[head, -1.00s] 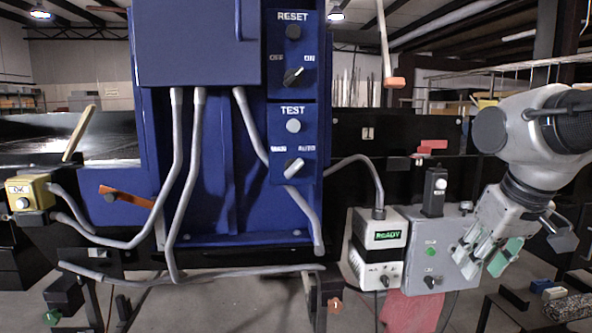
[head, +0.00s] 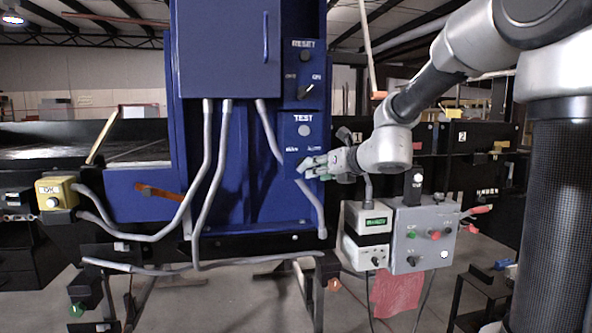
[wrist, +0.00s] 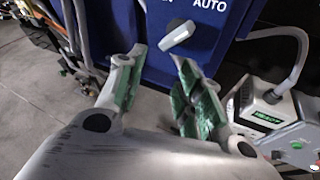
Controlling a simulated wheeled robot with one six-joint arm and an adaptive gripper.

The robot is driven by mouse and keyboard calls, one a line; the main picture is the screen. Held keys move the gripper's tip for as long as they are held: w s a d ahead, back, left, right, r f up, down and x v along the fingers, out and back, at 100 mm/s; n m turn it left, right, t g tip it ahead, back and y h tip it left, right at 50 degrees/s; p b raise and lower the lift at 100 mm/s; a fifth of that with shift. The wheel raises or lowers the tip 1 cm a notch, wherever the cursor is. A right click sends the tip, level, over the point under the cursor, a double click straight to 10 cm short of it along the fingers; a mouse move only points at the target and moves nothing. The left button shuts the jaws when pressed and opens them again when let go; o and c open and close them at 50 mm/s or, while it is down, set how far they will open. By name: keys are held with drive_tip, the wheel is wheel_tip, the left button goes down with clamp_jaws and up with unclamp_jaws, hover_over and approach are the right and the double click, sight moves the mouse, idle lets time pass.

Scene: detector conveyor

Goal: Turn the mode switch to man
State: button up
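The mode switch (wrist: 178,35) is a pale grey lever knob on the blue panel, under the TEST button. In the wrist view its lever slants up to the right, toward the AUTO label (wrist: 209,5); the other label is cut off. My gripper (wrist: 162,60) is open, its green-padded fingers spread below the knob, with nothing between them. The knob lies just beyond the fingertips, and I cannot tell whether they touch. In the head view my gripper (head: 320,166) is at the panel's right edge, and the switch there is small and partly hidden.
The TEST button (head: 304,130) and the OFF/ON switch (head: 306,92) are above on the same blue panel. A READY display box (head: 366,222) and a grey control box (head: 420,237) stand below right. A grey conduit (head: 272,135) runs left of the switch.

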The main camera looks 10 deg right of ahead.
drive_tip(key=w+a+m+t+h, duration=0.1)
drive_tip(key=w+m, duration=0.6)
drive_tip(key=w, duration=0.1)
drive_tip(key=shift+w+a+m+h, duration=0.15)
drive_tip(key=shift+m+h, duration=0.15)
drive_tip(key=shift+m, duration=0.1)
drive_tip(key=shift+f, duration=0.1)
clamp_jaws()
